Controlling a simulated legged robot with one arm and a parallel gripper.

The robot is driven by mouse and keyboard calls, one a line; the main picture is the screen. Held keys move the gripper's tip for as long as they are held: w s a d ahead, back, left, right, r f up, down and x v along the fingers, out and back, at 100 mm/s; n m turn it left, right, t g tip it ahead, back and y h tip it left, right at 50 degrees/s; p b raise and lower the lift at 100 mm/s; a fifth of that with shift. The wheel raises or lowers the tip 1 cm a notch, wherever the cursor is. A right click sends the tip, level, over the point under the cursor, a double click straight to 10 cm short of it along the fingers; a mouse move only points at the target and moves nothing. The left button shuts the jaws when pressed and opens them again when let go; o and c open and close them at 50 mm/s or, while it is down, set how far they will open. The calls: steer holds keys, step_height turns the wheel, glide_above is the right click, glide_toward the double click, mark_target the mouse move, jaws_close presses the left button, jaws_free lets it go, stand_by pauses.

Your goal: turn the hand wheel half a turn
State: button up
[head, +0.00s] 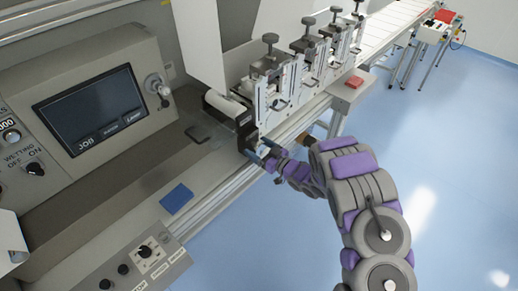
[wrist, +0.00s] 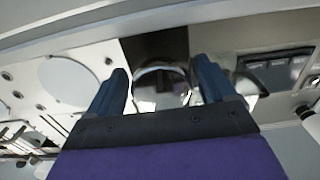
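My gripper (head: 264,156) is at the near end of the row of metal units in the head view, by a black bracket (head: 246,130). In the wrist view its two blue fingers (wrist: 160,85) stand apart. A shiny round metal part (wrist: 160,98) shows between them, possibly the hand wheel. I cannot tell whether the fingers touch it. In the head view this part is hidden behind my gripper and the bracket, so its turn angle does not show.
A console with a dark screen (head: 91,108) and a side knob (head: 157,88) stands at left. A blue pad (head: 176,199) lies on the ledge, above a small control box (head: 135,265). Several metal units (head: 275,85) line the rail. Blue floor at right is open.

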steer(key=c, duration=0.9)
steer(key=shift+f+n+b, duration=0.1)
steer(key=shift+n+b, duration=0.3)
steer(key=shift+n, duration=0.3)
steer(key=o, duration=1)
steer(key=p+v, duration=0.2)
steer(key=v, duration=1.5)
steer(key=shift+s+d, duration=0.15)
steer(key=shift+d, duration=0.1)
